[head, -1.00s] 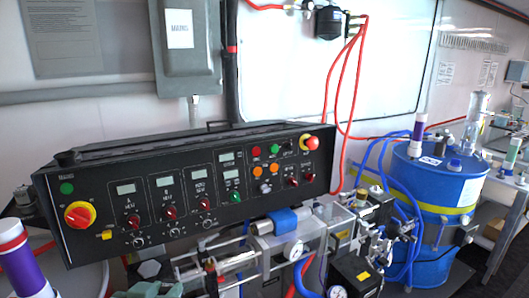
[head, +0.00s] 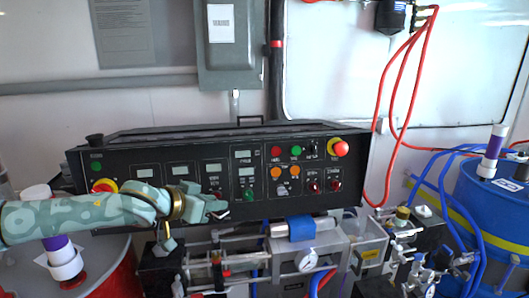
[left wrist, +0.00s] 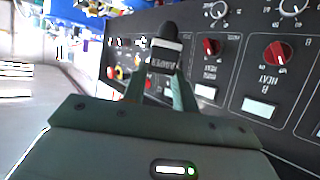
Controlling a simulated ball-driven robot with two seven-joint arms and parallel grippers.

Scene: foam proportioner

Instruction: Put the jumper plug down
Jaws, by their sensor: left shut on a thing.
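The jumper plug (left wrist: 165,52) is black with a pale lettered label, seen in the left wrist view. It sits between the two green fingers of my left gripper (left wrist: 160,75), which is shut on it. In the head view my left gripper (head: 218,208) is in front of the lower middle of the black control panel (head: 262,160). The plug is mostly hidden or too small there to make out clearly. I cannot tell whether the plug touches the panel. My right gripper is not in view.
The panel carries knobs, lamps, small displays and a red stop button (head: 340,149). Below it are pipework and a gauge (head: 305,260). A blue drum (head: 490,210) with blue hoses stands at right. A red drum (head: 108,282) is at lower left, near my arm.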

